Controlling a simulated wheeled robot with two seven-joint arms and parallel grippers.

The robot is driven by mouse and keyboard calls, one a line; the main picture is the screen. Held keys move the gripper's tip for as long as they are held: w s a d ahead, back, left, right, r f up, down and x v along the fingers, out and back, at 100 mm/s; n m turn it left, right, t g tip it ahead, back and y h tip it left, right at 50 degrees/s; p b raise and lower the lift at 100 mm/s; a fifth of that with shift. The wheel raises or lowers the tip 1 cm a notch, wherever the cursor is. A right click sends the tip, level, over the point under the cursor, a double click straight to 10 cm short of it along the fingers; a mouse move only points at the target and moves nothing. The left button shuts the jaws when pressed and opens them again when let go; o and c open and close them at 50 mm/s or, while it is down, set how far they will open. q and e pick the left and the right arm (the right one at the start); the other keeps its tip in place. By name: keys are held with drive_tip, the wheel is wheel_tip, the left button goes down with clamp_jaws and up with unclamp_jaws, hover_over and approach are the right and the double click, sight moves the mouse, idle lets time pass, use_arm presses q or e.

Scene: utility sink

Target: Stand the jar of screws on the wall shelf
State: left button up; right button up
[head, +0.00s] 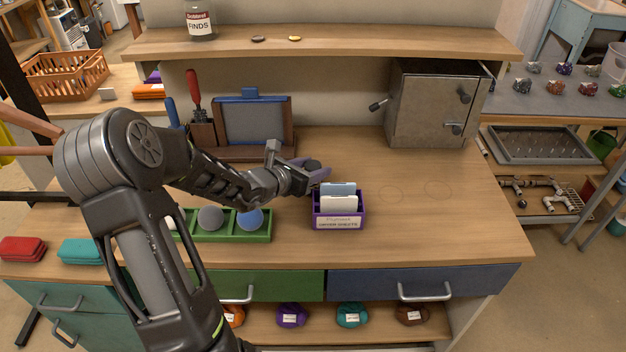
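A clear glass jar (201,24) with a white and red label reading "FINDS" stands upright near the left end of the wall shelf (350,42). Its top is cut off by the picture edge, and I cannot tell whether it holds screws. No other jar is clearly visible. My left gripper (313,172) is low over the bench, just behind the purple card box, far below the jar. A small dark rounded shape shows at its fingertips; I cannot tell whether it is held or part of the gripper. My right gripper is not in view.
The purple box (338,222) of cards and a green tray (240,236) with balls stand on the bench. A metal cabinet (432,104) with its handles stands at the back right. Two small discs (294,38) lie mid-shelf; the shelf's right part is clear.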

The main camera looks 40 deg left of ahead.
use_arm(q)
drive_tip(key=shift+s+f, duration=0.1)
drive_tip(key=shift+f, duration=0.05)
clamp_jaws()
idle(0.4)
wheel_tip(320, 180, up, 10)
drive_tip(key=shift+r+p, duration=0.2)
drive_tip(key=shift+p, duration=0.45)
idle(0.4)
